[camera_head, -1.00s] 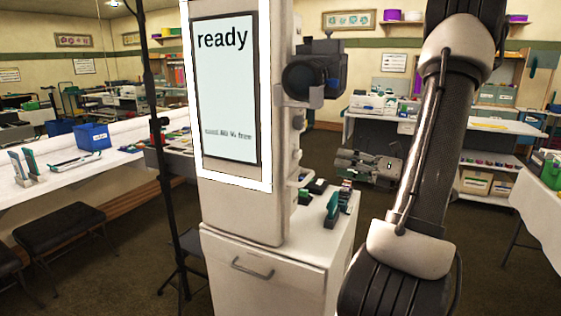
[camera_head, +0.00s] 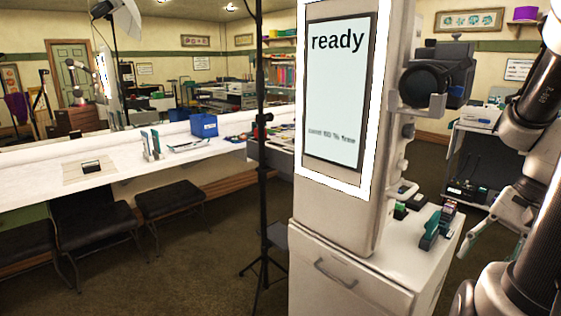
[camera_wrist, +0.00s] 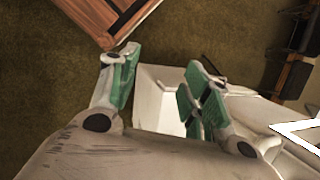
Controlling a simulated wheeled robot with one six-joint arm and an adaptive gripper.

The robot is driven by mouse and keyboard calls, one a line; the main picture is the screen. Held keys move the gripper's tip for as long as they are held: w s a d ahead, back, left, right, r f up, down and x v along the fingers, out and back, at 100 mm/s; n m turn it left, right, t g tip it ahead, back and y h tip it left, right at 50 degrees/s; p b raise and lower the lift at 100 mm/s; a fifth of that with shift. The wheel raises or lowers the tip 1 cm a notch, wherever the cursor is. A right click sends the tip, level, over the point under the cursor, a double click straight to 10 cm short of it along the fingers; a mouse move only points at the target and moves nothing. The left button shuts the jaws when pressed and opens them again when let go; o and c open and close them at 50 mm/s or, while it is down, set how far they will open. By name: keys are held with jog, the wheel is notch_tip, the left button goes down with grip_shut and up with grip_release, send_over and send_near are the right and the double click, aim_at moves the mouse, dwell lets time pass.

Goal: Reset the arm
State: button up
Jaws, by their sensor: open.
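My gripper (camera_wrist: 160,75) is open in the wrist view, its green-padded fingers spread apart with nothing seen between them. A pale surface and brown floor lie beyond the fingers.
A white kiosk with a "ready" screen (camera_head: 337,95) and a camera (camera_head: 432,78) stands close, left of my arm. Its cabinet (camera_head: 345,270) holds a green stapler-like item (camera_head: 432,230). A black stand (camera_head: 262,150) and a long white counter (camera_head: 120,170) are left. Floor is open front left.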

jog(key=w+a+r+n+t+h, duration=0.2)
jog(key=a+r+n+t+h, duration=0.2)
jog(key=a+r+n, duration=0.3)
notch_tip(320, 180, up, 3)
jog(key=n, duration=0.4)
jog(key=shift+w+r+n, duration=0.15)
jog(key=shift+w+n, duration=0.05)
jog(key=shift+n, duration=0.1)
jog(key=shift+c, duration=0.5)
dwell(0.6)
